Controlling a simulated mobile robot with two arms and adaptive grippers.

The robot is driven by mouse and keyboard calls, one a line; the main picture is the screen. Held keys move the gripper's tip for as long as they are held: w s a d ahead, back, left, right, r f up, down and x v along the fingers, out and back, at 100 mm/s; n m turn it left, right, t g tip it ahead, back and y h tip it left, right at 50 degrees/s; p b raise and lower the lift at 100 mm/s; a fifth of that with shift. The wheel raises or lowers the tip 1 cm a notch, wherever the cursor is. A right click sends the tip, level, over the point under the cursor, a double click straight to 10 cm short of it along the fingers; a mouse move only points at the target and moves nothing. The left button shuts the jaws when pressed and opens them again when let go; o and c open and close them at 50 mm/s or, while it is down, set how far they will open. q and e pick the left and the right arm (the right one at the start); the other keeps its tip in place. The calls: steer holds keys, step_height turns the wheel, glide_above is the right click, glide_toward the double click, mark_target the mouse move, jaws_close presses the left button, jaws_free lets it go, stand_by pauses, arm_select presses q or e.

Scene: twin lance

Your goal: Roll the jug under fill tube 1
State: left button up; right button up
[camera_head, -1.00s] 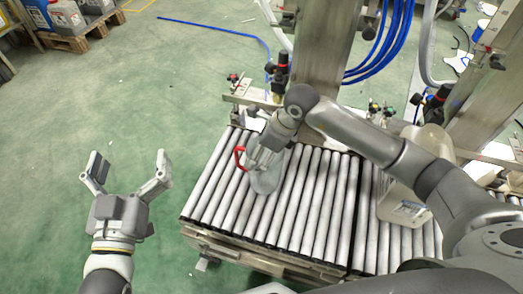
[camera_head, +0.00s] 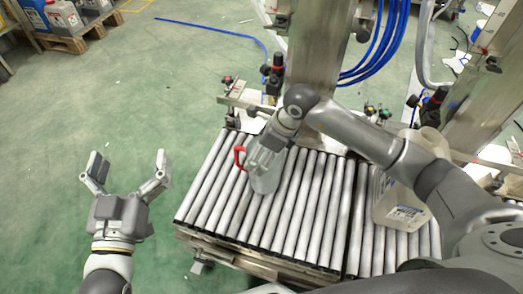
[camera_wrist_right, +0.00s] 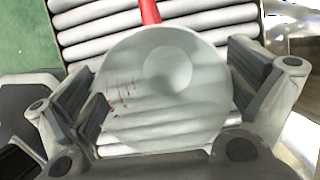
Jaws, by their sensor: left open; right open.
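A clear jug (camera_head: 265,184) with a red handle (camera_head: 239,157) stands on the roller conveyor, below my right gripper (camera_head: 262,160). In the right wrist view the clear jug (camera_wrist_right: 165,100) shows its round shape and red marks. It lies between the spread fingers of the right gripper (camera_wrist_right: 172,105), which is open; whether they touch it I cannot tell. A whitish jug-like canister (camera_head: 384,200) with a label stands on the rollers at the right, partly hidden by my right arm. My left gripper (camera_head: 126,175) is open and empty over the floor. No fill tube is clearly identifiable.
The roller conveyor (camera_head: 215,190) has bare rollers on both sides of the clear jug. A metal column (camera_head: 312,60) and blue hoses (camera_head: 385,50) stand behind it. Valves (camera_head: 275,75) sit along the back edge.

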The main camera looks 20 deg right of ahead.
steer(key=v, duration=1.2)
